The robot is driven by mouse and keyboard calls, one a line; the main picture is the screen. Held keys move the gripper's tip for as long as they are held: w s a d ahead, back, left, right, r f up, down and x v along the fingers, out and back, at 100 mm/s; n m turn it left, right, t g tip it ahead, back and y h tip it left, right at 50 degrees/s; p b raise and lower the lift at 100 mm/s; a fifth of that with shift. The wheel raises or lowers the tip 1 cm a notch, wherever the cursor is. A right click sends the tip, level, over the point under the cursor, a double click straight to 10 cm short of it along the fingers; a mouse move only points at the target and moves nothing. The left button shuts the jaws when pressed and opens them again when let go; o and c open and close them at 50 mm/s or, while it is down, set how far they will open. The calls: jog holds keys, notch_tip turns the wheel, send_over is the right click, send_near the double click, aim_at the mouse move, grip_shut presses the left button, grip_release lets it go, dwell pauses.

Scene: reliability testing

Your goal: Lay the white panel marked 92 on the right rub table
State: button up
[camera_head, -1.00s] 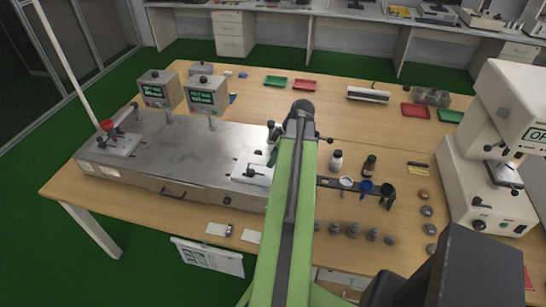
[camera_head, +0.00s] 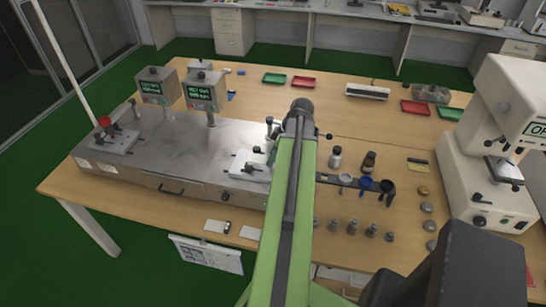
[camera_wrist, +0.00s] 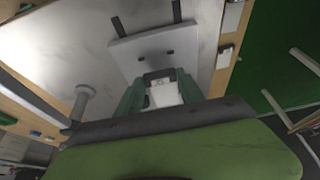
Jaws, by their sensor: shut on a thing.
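My gripper (camera_wrist: 158,84) shows in the wrist view with its green fingers shut on a small white panel (camera_wrist: 166,96). No number can be read on the panel. Ahead of the fingertips is the pale plate of the right rub table (camera_wrist: 152,45), with dark bars at its far edge; I cannot tell whether the panel touches it. In the head view the right rub table (camera_head: 247,169) is on the grey steel machine, just left of my green arm.
The left rub table (camera_head: 112,142), with a red knob, is at the machine's left end. Two display boxes (camera_head: 203,92) stand behind. White cards (camera_head: 216,226) lie at the front edge. Bottles (camera_head: 335,157), cups (camera_head: 366,184) and weights (camera_head: 352,228) are right of my arm.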

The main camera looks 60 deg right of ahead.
jog(key=shift+f+b, duration=0.45)
jog(key=shift+f, duration=0.1)
jog(key=shift+f+b, duration=0.5)
jog(key=shift+f+b, duration=0.3)
jog(key=o, duration=1.4)
